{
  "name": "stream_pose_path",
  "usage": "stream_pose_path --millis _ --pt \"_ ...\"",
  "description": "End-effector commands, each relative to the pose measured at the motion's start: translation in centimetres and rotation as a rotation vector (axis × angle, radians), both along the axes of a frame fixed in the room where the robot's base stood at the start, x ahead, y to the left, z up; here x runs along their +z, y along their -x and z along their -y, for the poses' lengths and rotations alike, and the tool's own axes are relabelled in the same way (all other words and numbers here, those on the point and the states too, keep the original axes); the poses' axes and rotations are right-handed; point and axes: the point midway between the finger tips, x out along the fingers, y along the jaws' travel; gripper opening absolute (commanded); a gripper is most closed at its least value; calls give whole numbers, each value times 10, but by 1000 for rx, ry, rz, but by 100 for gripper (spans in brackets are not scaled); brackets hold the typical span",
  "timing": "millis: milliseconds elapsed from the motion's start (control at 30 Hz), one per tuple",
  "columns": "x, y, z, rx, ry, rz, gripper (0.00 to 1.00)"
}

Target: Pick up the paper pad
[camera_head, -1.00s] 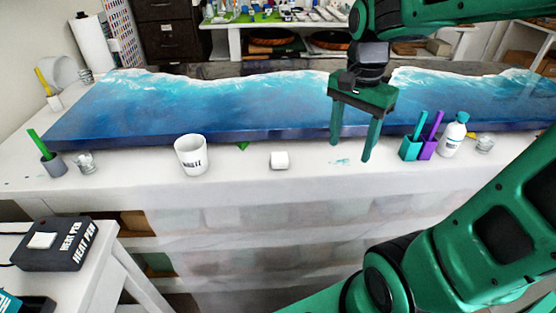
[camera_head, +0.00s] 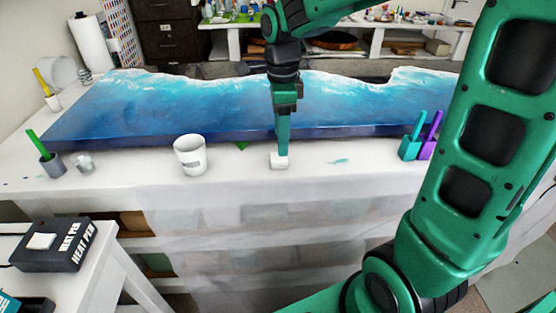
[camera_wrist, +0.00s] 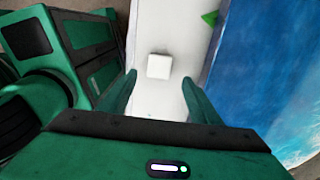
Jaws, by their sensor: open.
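The paper pad is a small white block (camera_head: 279,161) on the white table's front strip, just in front of the blue resin slab. In the head view my gripper (camera_head: 282,148) points down directly over or behind it, seen edge-on, with its tip overlapping the block's top edge. In the wrist view the pad (camera_wrist: 159,66) lies ahead of the open fingers, roughly centred between them, and apart from both. My gripper (camera_wrist: 160,95) is open and empty in that view. The exact height of the fingertips above the pad is hard to tell.
Teal and purple holders (camera_head: 410,148) stand to the right, partly behind my arm. A green piece (camera_head: 242,146) pokes out by the slab's edge. Table around the pad is clear.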

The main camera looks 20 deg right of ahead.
Motion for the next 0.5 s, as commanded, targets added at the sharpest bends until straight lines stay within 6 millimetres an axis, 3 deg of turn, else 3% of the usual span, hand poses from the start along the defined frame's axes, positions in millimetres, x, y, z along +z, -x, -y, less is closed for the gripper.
stream_pose_path --millis 267,500 --pt "-20 1 -2 1 0 -2 58" --pt "-53 1 -6 0 1 -3 58"
